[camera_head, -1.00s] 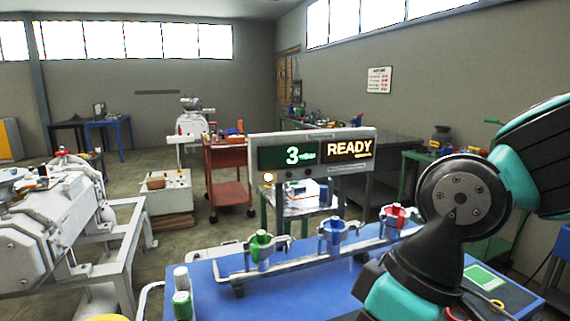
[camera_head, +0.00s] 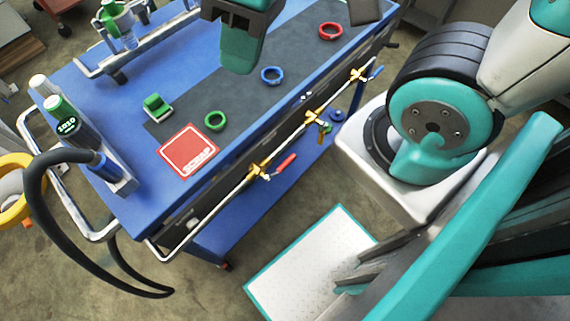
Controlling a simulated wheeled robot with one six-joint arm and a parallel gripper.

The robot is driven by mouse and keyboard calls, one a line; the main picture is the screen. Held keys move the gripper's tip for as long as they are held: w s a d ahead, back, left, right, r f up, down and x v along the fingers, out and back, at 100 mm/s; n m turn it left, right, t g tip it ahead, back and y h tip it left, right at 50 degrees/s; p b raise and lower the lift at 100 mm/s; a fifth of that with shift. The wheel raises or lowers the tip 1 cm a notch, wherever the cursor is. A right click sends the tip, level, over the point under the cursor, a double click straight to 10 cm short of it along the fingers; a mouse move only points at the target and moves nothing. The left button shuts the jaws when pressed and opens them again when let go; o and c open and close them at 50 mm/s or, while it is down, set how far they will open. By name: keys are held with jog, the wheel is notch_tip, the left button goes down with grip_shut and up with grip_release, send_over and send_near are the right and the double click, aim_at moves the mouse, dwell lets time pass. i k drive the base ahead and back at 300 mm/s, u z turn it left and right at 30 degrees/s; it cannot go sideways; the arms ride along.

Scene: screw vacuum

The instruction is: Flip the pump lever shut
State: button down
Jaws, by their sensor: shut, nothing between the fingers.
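A green lever (camera_head: 325,127) hangs at the middle valve, and a blue lever (camera_head: 375,72) is on the right valve. No label shows which one is the pump lever. My gripper (camera_head: 240,62) comes in from the top edge, above the cart top and apart from the levers. It is shut and empty, partly cut off by the frame.
The blue cart top (camera_head: 95,85) holds green (camera_head: 215,121), blue (camera_head: 271,76) and red (camera_head: 330,32) rings, a red scrap mat (camera_head: 188,151) and a green-and-white block (camera_head: 157,107). A black hose (camera_head: 45,215) loops at left. Floor before the cart is open.

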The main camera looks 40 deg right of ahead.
aim_at(267, 177)
jog(key=z, duration=1.05)
jog(key=k, duration=0.45)
jog(key=u, duration=0.7)
